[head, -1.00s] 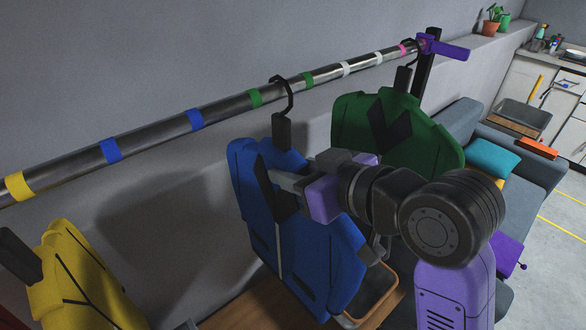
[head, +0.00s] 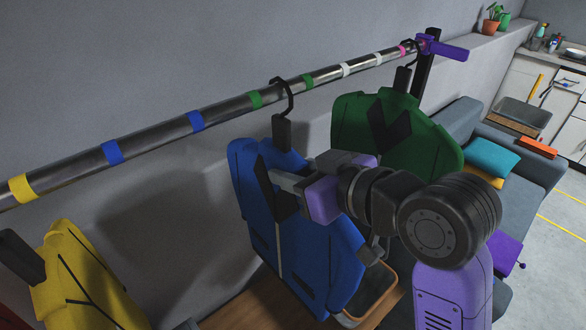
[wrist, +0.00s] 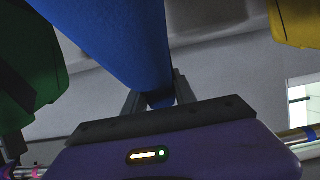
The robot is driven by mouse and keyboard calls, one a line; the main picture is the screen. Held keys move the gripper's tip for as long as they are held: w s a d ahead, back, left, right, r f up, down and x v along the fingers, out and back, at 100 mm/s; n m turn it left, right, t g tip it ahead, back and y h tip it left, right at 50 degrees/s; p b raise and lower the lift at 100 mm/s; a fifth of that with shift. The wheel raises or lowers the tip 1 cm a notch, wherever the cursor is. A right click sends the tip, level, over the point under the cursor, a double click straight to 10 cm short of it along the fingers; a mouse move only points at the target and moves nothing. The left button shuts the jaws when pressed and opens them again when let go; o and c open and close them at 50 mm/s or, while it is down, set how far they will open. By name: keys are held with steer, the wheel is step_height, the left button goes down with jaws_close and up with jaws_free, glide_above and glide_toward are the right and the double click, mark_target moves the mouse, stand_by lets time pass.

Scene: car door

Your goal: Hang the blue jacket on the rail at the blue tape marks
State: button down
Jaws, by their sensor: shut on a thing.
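The blue jacket (head: 310,255) hangs upright in the head view, its dark hanger hook (head: 288,96) at the rail (head: 225,110) between the two green tape marks. I cannot tell whether the hook rests on the rail or is just in front of it. The blue tape marks (head: 195,120) (head: 112,152) are further left along the rail, with no hanger between them. My gripper (head: 278,183) is shut on the jacket's upper front, below the hanger neck. In the wrist view the blue jacket (wrist: 115,40) rises from between the fingers (wrist: 152,98).
A green jacket (head: 385,130) hangs close on the right, near the purple rail end (head: 445,48). A yellow jacket (head: 80,280) is at the lower left. The wall is close behind the rail. A sofa (head: 535,165) and a wooden-rimmed bin (head: 375,300) are beyond my arm.

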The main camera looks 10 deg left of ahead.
steer(key=c, duration=0.9)
jaws_free()
steer(key=shift+s, duration=0.1)
